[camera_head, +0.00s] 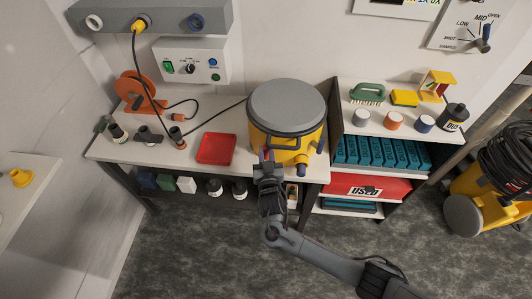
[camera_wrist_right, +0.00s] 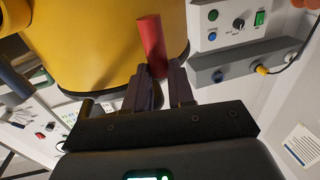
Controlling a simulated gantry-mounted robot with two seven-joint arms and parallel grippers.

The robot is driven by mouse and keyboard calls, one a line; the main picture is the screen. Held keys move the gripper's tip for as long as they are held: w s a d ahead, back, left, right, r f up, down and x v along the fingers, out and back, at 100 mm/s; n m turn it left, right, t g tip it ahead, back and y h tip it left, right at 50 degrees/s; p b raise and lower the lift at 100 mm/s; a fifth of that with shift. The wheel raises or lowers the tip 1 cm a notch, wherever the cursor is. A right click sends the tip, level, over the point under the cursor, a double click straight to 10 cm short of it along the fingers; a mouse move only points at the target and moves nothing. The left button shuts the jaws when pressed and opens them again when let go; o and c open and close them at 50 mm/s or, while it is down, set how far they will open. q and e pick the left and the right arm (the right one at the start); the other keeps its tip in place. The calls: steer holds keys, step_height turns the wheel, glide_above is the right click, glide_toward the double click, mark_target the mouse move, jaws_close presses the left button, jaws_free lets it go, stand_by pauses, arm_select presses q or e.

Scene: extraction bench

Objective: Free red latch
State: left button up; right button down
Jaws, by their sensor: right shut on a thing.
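A yellow canister (camera_head: 262,148) with a grey round lid (camera_head: 287,106) stands at the right end of the white bench. The red latch (camera_wrist_right: 152,45) is a short red bar on the yellow wall in the right wrist view. My right gripper (camera_head: 266,158) is at the front left of the canister, mostly hiding the latch in the head view. In the wrist view, the fingers of my right gripper (camera_wrist_right: 158,88) are shut on the lower end of the red latch. My left gripper is not in view.
A red tray (camera_head: 216,148) lies left of the canister. An orange cable reel (camera_head: 136,92) and several dark fittings stand farther left. A shelf unit (camera_head: 334,120) with cups, a brush and teal racks stands close on the right.

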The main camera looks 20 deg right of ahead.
steer(key=shift+w+a+r+n+p, duration=0.1)
steer(key=shift+a+r+n+p, duration=0.1)
steer(key=shift+n+p, duration=0.5)
steer(key=shift+w+a+f+n+g+h+p, duration=0.35)
steer(key=shift+a+f+n+g+p, duration=0.35)
steer(key=shift+n, duration=1.65)
steer(key=shift+w+a+f+n+g+h+p, duration=0.2)
steer(key=shift+a+f+n+g+h+p, duration=0.5)
steer(key=shift+n, duration=1.7)
steer(key=shift+w+a+f+n+g+h+p, duration=0.1)
steer(key=shift+w+a+f+n+g+p, duration=0.2)
steer(key=shift+n+p, duration=1.4)
steer(key=shift+d+f+n+b, duration=0.1)
steer(key=shift+f+n+b, duration=0.1)
steer(key=shift+n+b, duration=0.55)
steer(key=c, duration=1)
jaws_free()
steer(key=shift+o, duration=0.2)
steer(key=shift+r, duration=0.1)
